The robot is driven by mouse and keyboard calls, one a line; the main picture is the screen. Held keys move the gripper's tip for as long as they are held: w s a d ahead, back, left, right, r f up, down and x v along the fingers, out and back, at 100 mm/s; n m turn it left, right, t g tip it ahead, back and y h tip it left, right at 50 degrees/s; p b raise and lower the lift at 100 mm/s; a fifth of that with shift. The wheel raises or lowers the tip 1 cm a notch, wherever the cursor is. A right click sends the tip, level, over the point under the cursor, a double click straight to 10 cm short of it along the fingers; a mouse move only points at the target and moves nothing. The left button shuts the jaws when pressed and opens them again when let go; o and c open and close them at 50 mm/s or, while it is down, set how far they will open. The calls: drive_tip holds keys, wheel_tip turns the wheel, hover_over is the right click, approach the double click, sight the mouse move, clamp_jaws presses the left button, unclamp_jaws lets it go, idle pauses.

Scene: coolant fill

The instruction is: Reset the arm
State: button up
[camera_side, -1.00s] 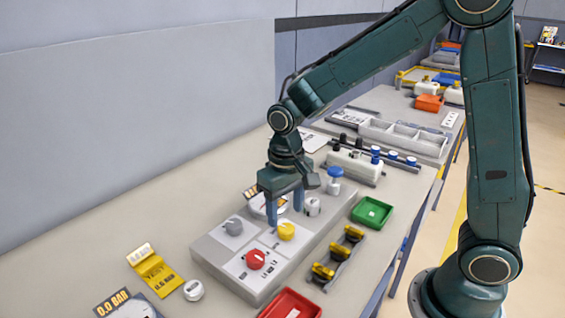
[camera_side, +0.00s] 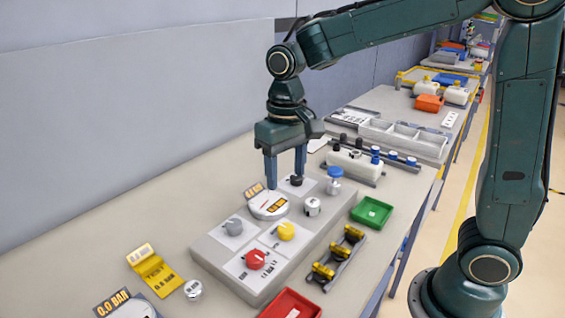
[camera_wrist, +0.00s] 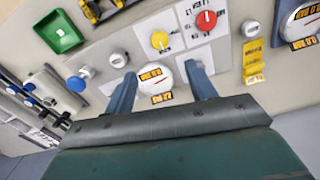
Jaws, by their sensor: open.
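My gripper (camera_side: 285,178) is open and empty, above the far end of the grey control panel (camera_side: 228,272). Its two blue fingers point down with a clear gap between them, and they also show in the wrist view (camera_wrist: 163,92). The panel carries a red knob (camera_side: 256,259), a yellow knob (camera_side: 286,231), a grey knob (camera_side: 234,227) and a round white gauge (camera_side: 268,206). In the wrist view the gauge (camera_wrist: 155,78) shows between the fingers. A dark knob (camera_side: 296,181) lies near the right fingertip; I cannot tell whether they touch.
A green tray (camera_side: 371,212), a rack with yellow-banded fittings (camera_side: 338,254) and a red tray (camera_side: 291,304) stand right of the panel. A blue-topped valve (camera_side: 335,178) is near the gripper. A yellow tag (camera_side: 155,271) and white cap (camera_side: 193,290) lie at front left. The table's left side is clear.

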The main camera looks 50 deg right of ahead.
drive_tip(key=s+d+r+n+t, duration=0.1)
drive_tip(key=s+d+r+t, duration=0.1)
drive_tip(key=s, duration=0.7)
drive_tip(key=s+d+r+n+t, duration=0.1)
drive_tip(key=s+d+r+t, duration=0.1)
drive_tip(key=s, duration=0.6)
drive_tip(key=shift+s+d+r+t, duration=0.15)
drive_tip(key=shift+s+d+t, duration=0.25)
drive_tip(key=shift+d+t, duration=0.4)
